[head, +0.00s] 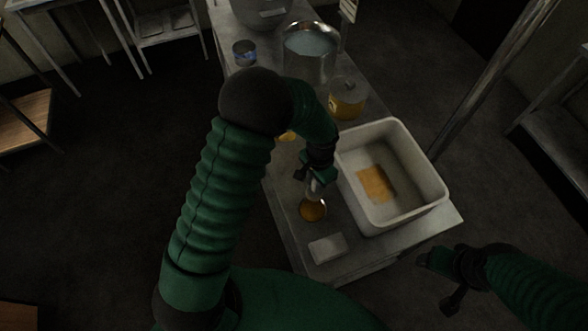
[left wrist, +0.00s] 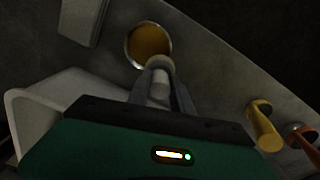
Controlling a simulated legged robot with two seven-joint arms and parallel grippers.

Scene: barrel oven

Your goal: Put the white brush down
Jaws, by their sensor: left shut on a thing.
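My left gripper (head: 315,185) is over the near part of the metal table. It is shut on a slim white piece, which I take for the white brush; the piece also shows between the fingers in the left wrist view (left wrist: 160,80). Its far end meets or overlaps a round amber-filled dish (head: 313,210), also seen in the left wrist view (left wrist: 148,45). I cannot tell whether it touches the dish. The brush's bristles are not clear. My right gripper (head: 443,280) is empty, with its fingers spread, off the table's near right corner.
A white tub (head: 440,195) with a yellow-brown patch inside stands right of my left gripper. A pale flat block (head: 327,248) lies near the table's front edge. A lidded amber pot (head: 347,98) and glass dome (head: 310,50) stand behind. Yellow (left wrist: 263,128) and orange (left wrist: 302,138) handled things stand nearby.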

